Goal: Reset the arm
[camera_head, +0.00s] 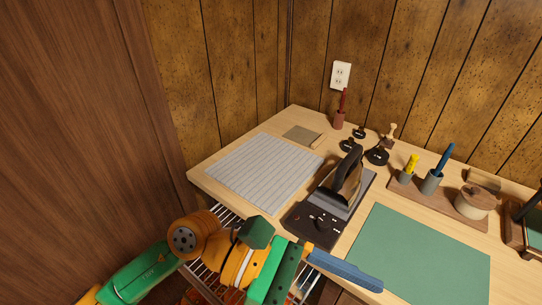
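My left arm, green and orange, comes in from the lower left. My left gripper (305,262) is low in front of the table's front edge, above a wire rack (205,279). A long blue piece (345,270) extends right from the fingertips, past the front of the green mat. I cannot tell whether the fingers grip it or only overlap it in the picture, and the finger gap is hidden. My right gripper is out of view.
The wooden table (207,174) holds a grey gridded mat (263,172), an iron (345,180) on a dark stand (316,222), and a green mat (420,255). Small black items, a tool holder (432,182) and a lidded pot (473,203) stand behind. A wood panel (80,130) bounds the left.

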